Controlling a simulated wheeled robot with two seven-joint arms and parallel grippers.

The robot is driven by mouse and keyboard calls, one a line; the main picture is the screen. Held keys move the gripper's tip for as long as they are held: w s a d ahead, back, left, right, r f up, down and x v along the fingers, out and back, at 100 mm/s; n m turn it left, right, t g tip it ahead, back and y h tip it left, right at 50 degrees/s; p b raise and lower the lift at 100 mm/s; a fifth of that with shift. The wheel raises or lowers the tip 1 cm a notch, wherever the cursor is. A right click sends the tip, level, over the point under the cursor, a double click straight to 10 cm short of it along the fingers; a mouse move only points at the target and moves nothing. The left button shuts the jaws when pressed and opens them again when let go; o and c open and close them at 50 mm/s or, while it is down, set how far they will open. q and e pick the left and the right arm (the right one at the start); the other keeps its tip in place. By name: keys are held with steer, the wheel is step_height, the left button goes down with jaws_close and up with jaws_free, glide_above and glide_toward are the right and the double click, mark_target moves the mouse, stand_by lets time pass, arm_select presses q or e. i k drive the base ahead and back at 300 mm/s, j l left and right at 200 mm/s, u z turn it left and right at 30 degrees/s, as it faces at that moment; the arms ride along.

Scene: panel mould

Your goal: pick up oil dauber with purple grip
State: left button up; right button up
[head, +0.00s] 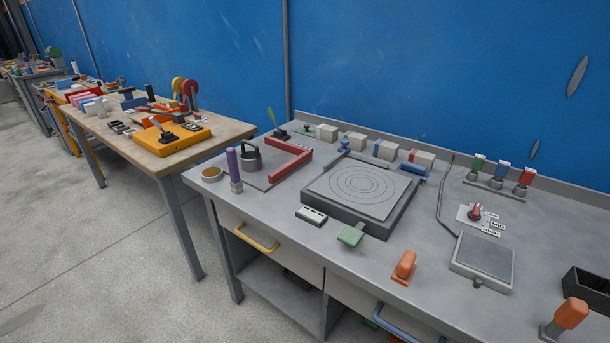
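The oil dauber with the purple grip (233,165) stands upright near the left end of the grey workbench. Its purple handle is on top and a pale grey head is at the bottom. A small round dish with a tan filling (212,174) sits just left of it. A dark grey metal can (250,159) stands close behind it on the right. Neither of my grippers shows in the head view.
A red L-shaped bracket (290,165) lies right of the can. A square mould plate with rings (361,189) fills the middle of the bench (330,258). A green-handled piece (351,236) and an orange-handled piece (404,266) stand near the front edge. A wooden table (150,157) is at left.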

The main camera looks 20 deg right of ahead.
mark_target(235, 183)
steer(key=i+j+z, duration=0.35)
steer(key=j, duration=0.3)
steer(key=i+j+z, duration=0.15)
steer(key=j, duration=0.25)
steer(key=i+j+z, duration=0.2)
steer(key=j, duration=0.2)
steer(key=i+j+z, duration=0.15)
steer(key=j, duration=0.25)
steer(key=i+j+z, duration=0.2)
steer(key=j, duration=0.2)
steer(key=j+z, duration=0.15)
steer(key=j, duration=0.3)
